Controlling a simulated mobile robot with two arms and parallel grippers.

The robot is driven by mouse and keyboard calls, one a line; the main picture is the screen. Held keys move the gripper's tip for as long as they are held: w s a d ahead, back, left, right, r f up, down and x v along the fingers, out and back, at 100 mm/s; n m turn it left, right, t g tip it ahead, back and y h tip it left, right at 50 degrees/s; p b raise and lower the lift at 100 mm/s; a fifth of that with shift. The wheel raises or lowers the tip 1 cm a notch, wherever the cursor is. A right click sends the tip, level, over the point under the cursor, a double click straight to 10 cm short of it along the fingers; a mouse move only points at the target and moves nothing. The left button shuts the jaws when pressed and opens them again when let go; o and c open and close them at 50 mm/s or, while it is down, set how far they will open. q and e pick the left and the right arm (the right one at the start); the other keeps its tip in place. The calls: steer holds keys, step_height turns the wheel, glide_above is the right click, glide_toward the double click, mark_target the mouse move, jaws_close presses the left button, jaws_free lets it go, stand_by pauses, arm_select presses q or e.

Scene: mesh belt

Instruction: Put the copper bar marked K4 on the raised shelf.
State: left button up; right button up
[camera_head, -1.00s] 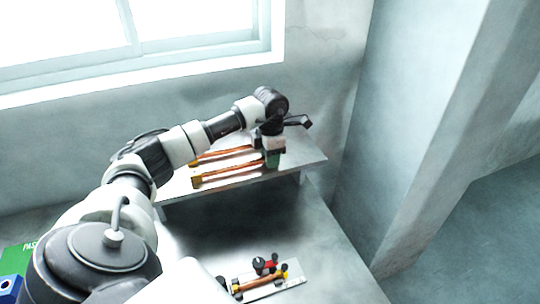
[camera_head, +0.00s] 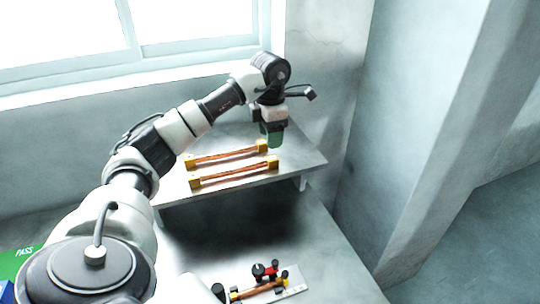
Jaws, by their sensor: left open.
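Two copper bars with brass-yellow end blocks lie side by side on the raised shelf (camera_head: 305,160): a rear bar (camera_head: 228,154) and a front bar (camera_head: 235,174). A third copper bar (camera_head: 255,290) sits in a small fixture on the lower surface. No K4 mark is legible on any of them, so I cannot tell which is which. My left gripper (camera_head: 272,140), with green fingers, is open and empty above the shelf, by the right ends of the two bars and apart from the front one. My right gripper is not in view.
The fixture (camera_head: 292,289) has black and red knobs on a pale plate. A green PASS mat (camera_head: 22,258) and a blue object (camera_head: 6,294) are at the lower left. A window and wall stand behind the shelf, and a pillar stands to the right.

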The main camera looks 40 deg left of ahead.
arm_select(q)
steer(key=shift+r, duration=1.8)
